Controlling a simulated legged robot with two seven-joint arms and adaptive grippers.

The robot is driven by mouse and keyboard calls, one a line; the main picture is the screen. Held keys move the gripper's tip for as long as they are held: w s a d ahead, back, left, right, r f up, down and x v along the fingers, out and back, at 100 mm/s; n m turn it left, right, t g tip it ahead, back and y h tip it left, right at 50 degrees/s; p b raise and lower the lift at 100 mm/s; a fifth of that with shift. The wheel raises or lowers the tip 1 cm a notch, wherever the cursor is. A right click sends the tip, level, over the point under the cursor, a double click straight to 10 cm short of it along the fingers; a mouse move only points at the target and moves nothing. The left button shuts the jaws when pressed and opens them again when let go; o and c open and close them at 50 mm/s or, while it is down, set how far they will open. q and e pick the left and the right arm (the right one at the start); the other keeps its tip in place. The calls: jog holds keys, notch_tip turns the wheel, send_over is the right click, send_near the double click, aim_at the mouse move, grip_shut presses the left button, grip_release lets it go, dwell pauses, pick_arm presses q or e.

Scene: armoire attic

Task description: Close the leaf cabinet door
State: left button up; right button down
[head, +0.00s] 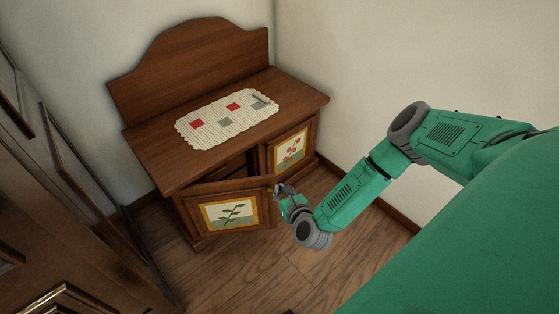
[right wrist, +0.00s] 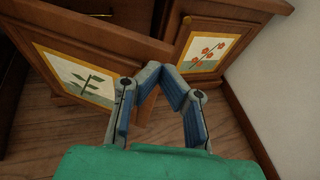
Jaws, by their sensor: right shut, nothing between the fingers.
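The wooden cabinet (head: 160,157) stands against the wall. Its leaf door (head: 230,213), with a green leaf picture in a yellow frame, is partly open, and a dark gap shows above it. The leaf door also shows in the right wrist view (right wrist: 82,82). The flower door (head: 291,149), with red flowers, looks shut; it also shows in the right wrist view (right wrist: 203,52). My right gripper (head: 279,188) is shut and empty at the free edge of the leaf door. In the right wrist view its fingertips (right wrist: 163,72) overlap that edge; contact is unclear. My left gripper is not in view.
A white cloth (head: 212,128) with red and grey squares lies on the cabinet top. A dark wooden armoire (head: 50,170) stands at the left. White walls meet behind and right of the cabinet. The floor (head: 262,260) in front is clear.

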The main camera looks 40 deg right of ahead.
jog(key=r+b+x, duration=0.1)
jog(key=b+x, duration=0.3)
jog(key=x, duration=0.9)
jog(key=shift+w+r, duration=0.2)
jog(key=shift+r, duration=0.1)
